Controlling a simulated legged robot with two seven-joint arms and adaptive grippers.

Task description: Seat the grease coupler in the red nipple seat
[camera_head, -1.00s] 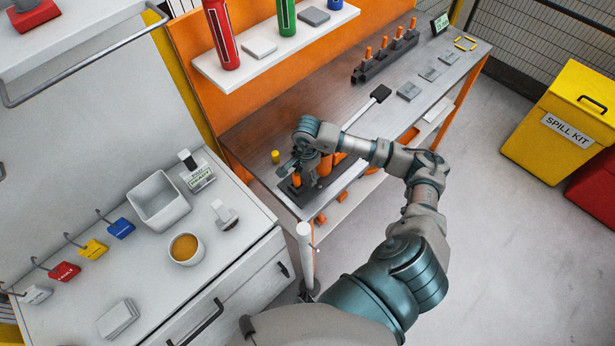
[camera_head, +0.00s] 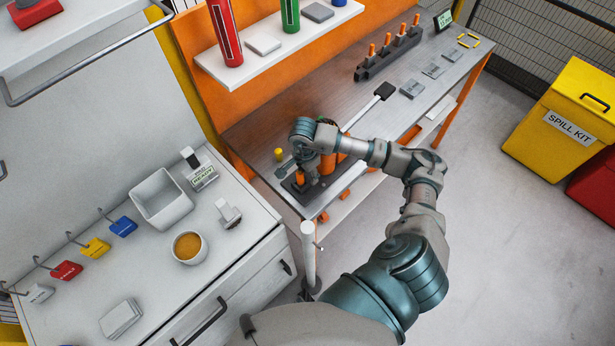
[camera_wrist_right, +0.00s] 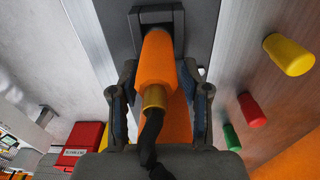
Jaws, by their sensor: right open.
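In the right wrist view, an orange cylinder with a brass collar and a black hose, apparently the grease coupler (camera_wrist_right: 156,62), lies between the fingers of my right gripper (camera_wrist_right: 160,78). The fingers are open, one on each side of it. Its far end meets a dark grey block (camera_wrist_right: 118,18). A red peg (camera_wrist_right: 252,110), possibly the red nipple seat, stands on the bench beside a yellow peg (camera_wrist_right: 288,55) and a green peg (camera_wrist_right: 231,137). In the head view my right gripper (camera_head: 301,176) is over a dark base on the bench, and my arm hides much there. My left gripper is not in view.
The orange-framed bench (camera_head: 345,98) carries a rack of orange-topped pegs (camera_head: 388,54) and a long-handled tool (camera_head: 366,108). A shelf (camera_head: 270,52) with bottles overhangs it. A white counter (camera_head: 75,285) with a bin (camera_head: 163,199) and a bowl (camera_head: 188,247) stands at left.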

